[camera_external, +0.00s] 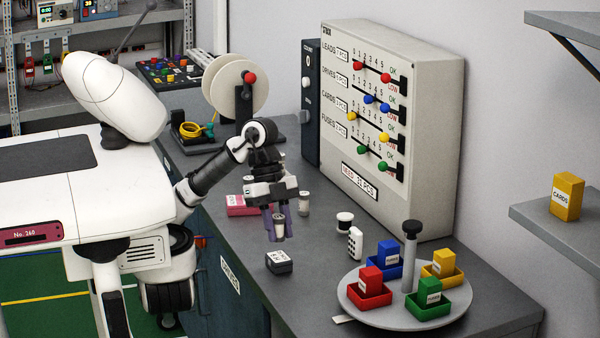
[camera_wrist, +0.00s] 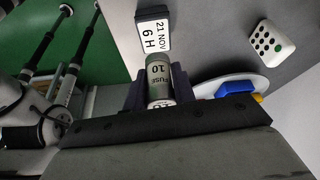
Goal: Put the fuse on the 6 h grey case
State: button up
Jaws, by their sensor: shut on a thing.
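My gripper (camera_external: 278,226) is shut on the fuse (camera_external: 280,231), a small grey and white cylinder held above the bench. In the wrist view, the fuse (camera_wrist: 158,72) reads "FUSE 10" and sits between the dark fingers of my gripper (camera_wrist: 161,92). The 6 h grey case (camera_external: 279,264) is a small dark box with a white label on top, on the bench just below the fuse in the external view. In the wrist view, the case (camera_wrist: 153,32) reads "21 NOV 6 H" and lies just beyond the fuse's far end. A gap shows between fuse and case in the external view.
Another small cylinder (camera_external: 303,203) stands behind my gripper, with a pink block (camera_external: 240,206) to the left. A white dotted block (camera_external: 355,242), a black-and-white spool (camera_external: 344,223) and a round turntable (camera_external: 350,296) with coloured bins are to the right. A large panel (camera_external: 440,130) stands behind.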

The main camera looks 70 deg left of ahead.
aim_at(279, 241)
jog(key=shift+f, duration=1.85)
jog(key=shift+f, duration=0.2)
jog(key=o, duration=1)
jog(key=shift+r, duration=0.15)
jog(key=v, duration=1.2)
jog(key=shift+r, duration=0.1)
